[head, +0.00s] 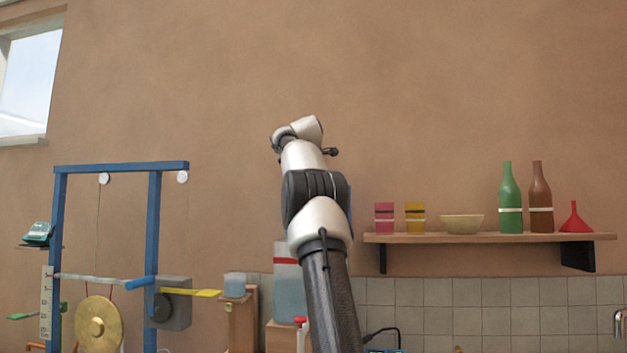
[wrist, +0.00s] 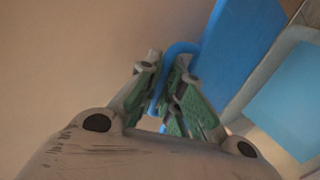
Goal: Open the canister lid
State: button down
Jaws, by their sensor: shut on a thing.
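My gripper (wrist: 167,68), with green finger pads, is shut on a blue curved handle (wrist: 180,48) in the wrist view. The handle joins a flat blue panel, which looks like the canister lid (wrist: 238,45). The panel stands up at an angle beside the pale canister rim (wrist: 257,72), and light blue contents (wrist: 300,95) show through the open top. In the head view the canister (head: 289,288) is a clear box with a red band and blue liquid, partly behind my arm. My gripper is hidden there; only a sliver of blue shows beside the arm.
A wall shelf (head: 480,238) to the right holds cups, a bowl (head: 462,223), bottles (head: 511,205) and a red funnel (head: 576,220). At left stands a blue frame (head: 120,168) with a gong (head: 98,322). A small container (head: 235,286) stands left of the canister. The wall above is clear.

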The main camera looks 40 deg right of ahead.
dwell(0.4)
jog(key=c, duration=1.6)
grip_release()
jog(key=shift+o, duration=0.2)
jog(key=v, duration=1.2)
